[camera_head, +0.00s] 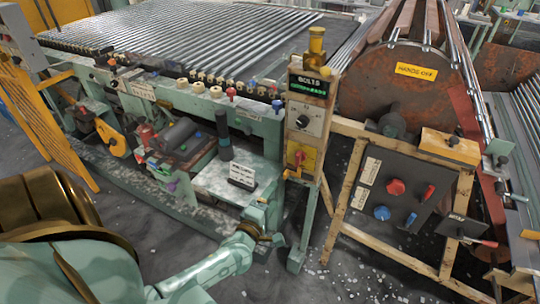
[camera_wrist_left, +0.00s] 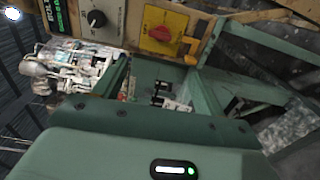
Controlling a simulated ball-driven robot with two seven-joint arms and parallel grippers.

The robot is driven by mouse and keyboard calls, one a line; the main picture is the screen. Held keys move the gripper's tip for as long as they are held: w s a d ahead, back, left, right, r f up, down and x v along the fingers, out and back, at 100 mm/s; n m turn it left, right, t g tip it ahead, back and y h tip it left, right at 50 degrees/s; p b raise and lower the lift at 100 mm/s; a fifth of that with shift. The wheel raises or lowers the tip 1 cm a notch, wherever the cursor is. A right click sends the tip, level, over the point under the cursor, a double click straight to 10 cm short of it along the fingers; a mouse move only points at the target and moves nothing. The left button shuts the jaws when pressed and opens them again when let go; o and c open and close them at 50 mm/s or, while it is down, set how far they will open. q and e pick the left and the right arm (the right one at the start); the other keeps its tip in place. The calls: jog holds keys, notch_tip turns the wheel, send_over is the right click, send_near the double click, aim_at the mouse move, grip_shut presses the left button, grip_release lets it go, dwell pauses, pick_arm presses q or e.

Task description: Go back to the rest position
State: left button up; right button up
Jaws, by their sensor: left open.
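My left gripper (camera_head: 270,224) is in the lower middle of the head view, at the end of my green arm from the lower left. It is open, and I see nothing held in it. It appears in front of the lower part of the green machine frame (camera_head: 262,125), left of the control post. Whether it touches the frame cannot be told. The left wrist view shows my green wrist housing along the bottom, with the control panel's red knob (camera_wrist_left: 160,34) beyond. The fingertips are not clear there. My right gripper is not in view.
A control post with a yellow switch plate (camera_head: 301,161) stands right of the gripper. A dark panel with a red button (camera_head: 396,187) sits on a wooden frame further right. A rusty drum (camera_head: 390,85) is behind. Grey floor (camera_head: 330,275) with white bits shows in front.

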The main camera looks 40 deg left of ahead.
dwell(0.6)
pick_arm(q)
jog(key=s+d+f+m+g+h, duration=0.25)
jog(key=s+f+m, duration=0.2)
jog(key=f, duration=0.25)
jog(key=s+d+f+m+g+h, duration=0.1)
jog(key=s+f+m+g, duration=0.25)
jog(key=f+m, duration=0.35)
jog(key=s+d+f+m+g+h, duration=0.1)
jog(key=s+d+f+m+g, duration=0.1)
jog(key=s+f+m, duration=0.45)
jog(key=s+d+f+m+g, duration=0.1)
jog(key=s+f, duration=0.4)
jog(key=s, duration=0.5)
jog(key=s+d+f+m+g, duration=0.2)
jog(key=s+f+m+g, duration=0.1)
jog(key=s, duration=0.8)
jog(key=s+d+f+m+g, duration=0.1)
jog(key=s+f+g, duration=0.4)
jog(key=s, duration=0.5)
jog(key=shift+s+d+f+m, duration=0.15)
jog(key=shift+f+m, duration=0.65)
jog(key=shift+m, duration=0.1)
